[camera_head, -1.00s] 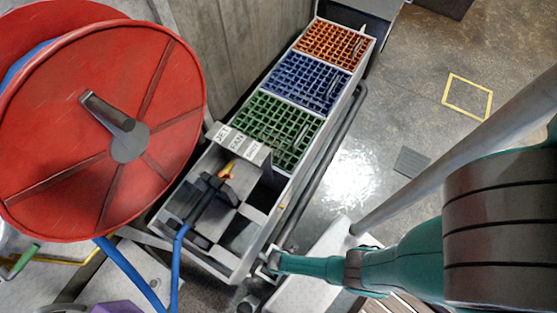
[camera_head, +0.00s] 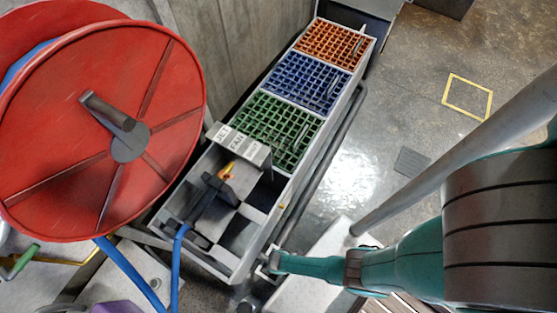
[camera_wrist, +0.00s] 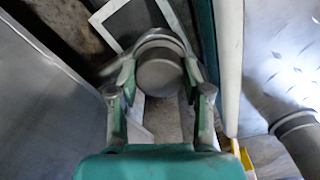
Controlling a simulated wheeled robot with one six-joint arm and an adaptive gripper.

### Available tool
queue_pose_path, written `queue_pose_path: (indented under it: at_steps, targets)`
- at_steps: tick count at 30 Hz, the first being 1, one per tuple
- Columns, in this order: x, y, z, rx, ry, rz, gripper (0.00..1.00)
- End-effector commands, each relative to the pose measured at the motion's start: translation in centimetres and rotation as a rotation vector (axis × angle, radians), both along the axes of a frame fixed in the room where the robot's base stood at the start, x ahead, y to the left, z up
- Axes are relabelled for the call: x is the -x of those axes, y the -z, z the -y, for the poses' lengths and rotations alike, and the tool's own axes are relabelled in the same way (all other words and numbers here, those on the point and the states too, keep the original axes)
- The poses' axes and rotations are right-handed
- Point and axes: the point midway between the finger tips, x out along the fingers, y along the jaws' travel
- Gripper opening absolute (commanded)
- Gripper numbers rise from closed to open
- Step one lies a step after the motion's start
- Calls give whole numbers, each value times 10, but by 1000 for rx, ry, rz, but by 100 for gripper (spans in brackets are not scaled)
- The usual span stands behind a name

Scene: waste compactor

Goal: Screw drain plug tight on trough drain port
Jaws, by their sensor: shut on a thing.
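My gripper (camera_wrist: 160,75) is shut on a round, grey-brown drain plug (camera_wrist: 158,76) in the wrist view, with a finger on each side of it. A wider round rim (camera_wrist: 160,39) shows just behind the plug; I cannot tell whether it belongs to the plug or to the drain port. In the head view my gripper (camera_head: 269,262) is low beside the near end of the long grey trough (camera_head: 218,269). The plug cannot be made out there, and the thread between plug and port is hidden.
Orange (camera_head: 332,45), blue (camera_head: 307,82) and green (camera_head: 279,130) grates cover the far trough. A red hose reel (camera_head: 75,185) fills the left; its blue hose (camera_head: 178,262) runs to a nozzle (camera_head: 228,172) over the open near compartments. A dark pipe (camera_head: 322,165) follows the trough's right side.

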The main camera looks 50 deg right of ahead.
Motion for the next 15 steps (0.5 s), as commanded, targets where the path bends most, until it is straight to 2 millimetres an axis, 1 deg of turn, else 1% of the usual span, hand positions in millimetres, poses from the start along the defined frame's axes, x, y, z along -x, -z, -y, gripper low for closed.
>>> queue_pose_path:
  at_steps: [3,6,15]
  targets:
    - [0,0,0,0,107,0,6]
    - [0,0,0,0,154,0,6]
    - [0,0,0,0,166,0,6]
